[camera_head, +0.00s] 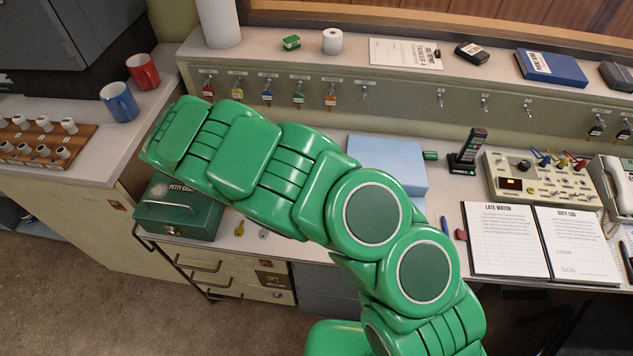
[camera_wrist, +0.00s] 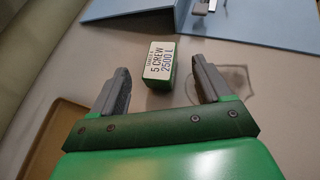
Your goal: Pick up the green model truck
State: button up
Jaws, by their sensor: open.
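In the wrist view a small green block (camera_wrist: 161,66) has a white label reading "5 CREW 2500 L". It lies on a pale surface between the fingertips of my gripper (camera_wrist: 163,68). The gripper is open, with a gap on both sides of the block. No wheels or other truck shape can be made out from here. In the head view my fingers are hidden by my own green arm. A small green block with a pale label (camera_head: 291,42) stands on the upper ledge there; I cannot tell whether it is the same one.
In the wrist view a blue board (camera_wrist: 255,22) with a metal part lies beyond the block, and a brown edge (camera_wrist: 58,135) is at lower left.

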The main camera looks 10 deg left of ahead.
jog(key=shift+x, duration=1.55)
jog(key=shift+r, duration=0.15)
jog(key=c, duration=1.2)
